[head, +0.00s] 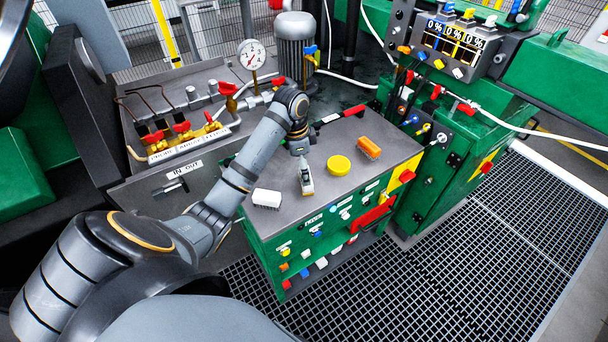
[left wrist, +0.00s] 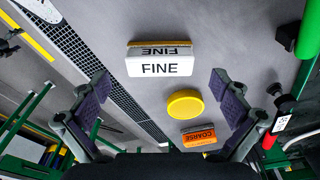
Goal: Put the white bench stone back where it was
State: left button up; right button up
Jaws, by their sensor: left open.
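The white bench stone (head: 266,198) lies flat near the front left corner of the grey top of the green cabinet. In the left wrist view the white stone (left wrist: 160,66) shows the word FINE on its side, ahead of the fingertips. My left gripper (head: 307,186) points down over the cabinet top, to the right of the white stone and apart from it. In the wrist view its two fingers (left wrist: 160,84) are wide apart with nothing between them. My right gripper is not in view.
A yellow round disc (head: 338,165) and an orange block (head: 368,147) marked COARSE lie on the cabinet top (head: 335,135), right of my gripper. A red-handled tool (head: 340,115) lies at the back edge. A valve panel (head: 185,135) stands at left, a green control console (head: 450,150) at right.

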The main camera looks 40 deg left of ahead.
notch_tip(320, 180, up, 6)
jog(key=p, duration=0.6)
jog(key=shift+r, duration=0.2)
